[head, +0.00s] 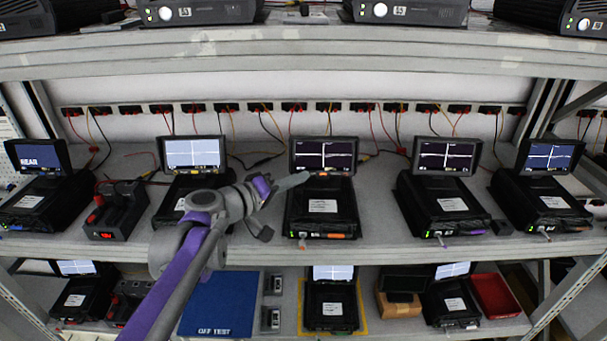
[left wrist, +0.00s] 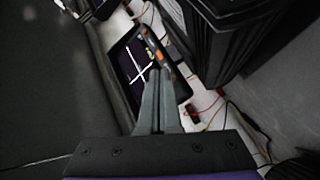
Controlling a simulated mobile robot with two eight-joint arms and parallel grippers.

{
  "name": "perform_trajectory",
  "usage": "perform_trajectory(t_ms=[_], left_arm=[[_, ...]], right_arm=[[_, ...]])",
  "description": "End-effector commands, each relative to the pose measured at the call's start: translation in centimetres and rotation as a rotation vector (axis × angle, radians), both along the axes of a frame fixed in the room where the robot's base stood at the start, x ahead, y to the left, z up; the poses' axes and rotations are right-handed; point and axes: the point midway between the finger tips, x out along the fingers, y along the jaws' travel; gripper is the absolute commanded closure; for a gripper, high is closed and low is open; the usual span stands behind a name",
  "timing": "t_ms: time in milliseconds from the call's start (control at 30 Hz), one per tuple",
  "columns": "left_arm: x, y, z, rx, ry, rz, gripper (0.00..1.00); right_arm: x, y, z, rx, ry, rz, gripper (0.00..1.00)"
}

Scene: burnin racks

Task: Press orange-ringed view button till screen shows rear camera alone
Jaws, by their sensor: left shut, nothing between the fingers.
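The middle unit on the upper shelf has a screen (head: 323,155) split into two dark panes with white traces. A small orange mark (head: 322,174) sits on the bezel just below it; I cannot make out a button ring there. My left gripper (head: 306,177) is shut and empty, its fingertips just left of that mark, close to the bezel. In the left wrist view, the closed fingers (left wrist: 155,76) reach over the edge of the screen (left wrist: 130,65), near orange spots (left wrist: 158,55). Whether they touch is unclear. My right gripper is not in view.
A screen reading REAR (head: 38,155) stands at the far left. Other units with screens (head: 447,156) line the shelf. Cables hang from a power strip (head: 290,107) behind. Below lie a blue OFF TEST mat (head: 222,300) and a red tray (head: 496,295).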

Motion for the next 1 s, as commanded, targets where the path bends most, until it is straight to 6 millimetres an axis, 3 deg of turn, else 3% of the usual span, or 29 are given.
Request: perform_trajectory(t_ms=[1000], left_arm=[[0.81,-0.04,-0.28,0.000,0.000,0.000,1.00]], right_arm=[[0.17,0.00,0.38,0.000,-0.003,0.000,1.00]])
